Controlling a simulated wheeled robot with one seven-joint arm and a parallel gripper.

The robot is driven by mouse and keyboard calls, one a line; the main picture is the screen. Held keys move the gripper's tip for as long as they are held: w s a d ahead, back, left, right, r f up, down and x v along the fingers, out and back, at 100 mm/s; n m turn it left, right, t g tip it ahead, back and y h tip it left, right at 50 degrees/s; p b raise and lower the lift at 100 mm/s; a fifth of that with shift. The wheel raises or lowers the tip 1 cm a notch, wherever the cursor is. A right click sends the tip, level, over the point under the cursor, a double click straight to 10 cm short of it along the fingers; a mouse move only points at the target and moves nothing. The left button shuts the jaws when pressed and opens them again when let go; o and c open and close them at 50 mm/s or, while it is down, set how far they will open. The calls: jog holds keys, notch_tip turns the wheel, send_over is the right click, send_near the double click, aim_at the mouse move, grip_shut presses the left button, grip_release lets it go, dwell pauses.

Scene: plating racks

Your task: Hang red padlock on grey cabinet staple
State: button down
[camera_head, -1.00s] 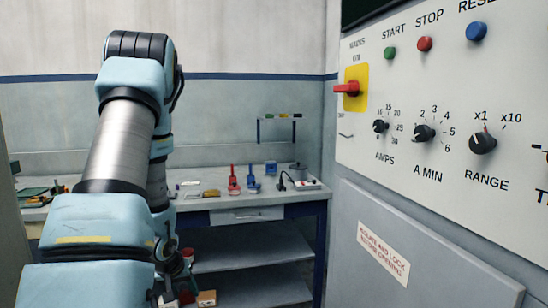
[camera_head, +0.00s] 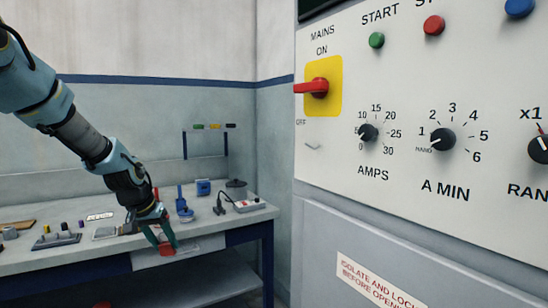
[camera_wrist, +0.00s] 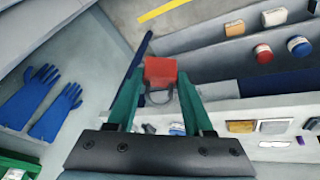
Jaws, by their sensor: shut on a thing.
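My gripper (camera_head: 160,236) is shut on the red padlock (camera_head: 167,249), in front of the bench's front edge. In the wrist view the red padlock (camera_wrist: 160,69) sits between the tips of my green gripper fingers (camera_wrist: 159,82); its grey shackle points back toward the palm. The grey cabinet (camera_head: 325,215) fills the right of the head view, well apart from my gripper. A small grey fitting (camera_head: 313,147) sits on its panel below the red mains switch; I cannot tell whether it is the staple.
The bench (camera_head: 60,262) carries a blue-handled item (camera_head: 183,206), a dark pot (camera_head: 236,188) and a power strip (camera_head: 249,205). A rail with coloured tags (camera_head: 208,127) stands behind. The red switch handle (camera_head: 311,87) sticks out from the panel. Space between bench and cabinet looks clear.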

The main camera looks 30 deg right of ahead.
aim_at(308, 145)
jog(key=s+d+r+m+g+h+b, duration=0.1)
jog(key=s+d+r+m, duration=0.25)
jog(key=d+r, duration=0.3)
jog(key=s+d+r+m+g, duration=0.1)
jog(key=s+d+r+m, duration=0.1)
jog(key=s+d+r, duration=0.4)
jog(key=s+d+r+m+g+b, duration=0.1)
jog(key=s+d+r+m+g, duration=0.4)
jog(key=s+r, duration=0.95)
jog(key=shift+m+t+y, duration=0.4)
jog(key=shift+m+t, duration=0.05)
jog(key=shift+t, duration=0.45)
jog(key=shift+s+d+f+p, duration=0.25)
jog(key=shift+d+p, duration=0.3)
jog(key=shift+d, duration=1.25)
jog(key=shift+s+d+f+p, duration=0.25)
jog(key=shift+d+p, duration=0.35)
jog(key=shift+d, duration=1.2)
jog(key=shift+s+d+f+p, duration=0.15)
jog(key=shift+d+f+p, duration=0.3)
jog(key=shift+d, duration=1.35)
jog(key=shift+d+f+p, duration=0.45)
jog(key=shift+d, duration=0.15)
jog(key=shift+c, duration=1.1)
grip_release()
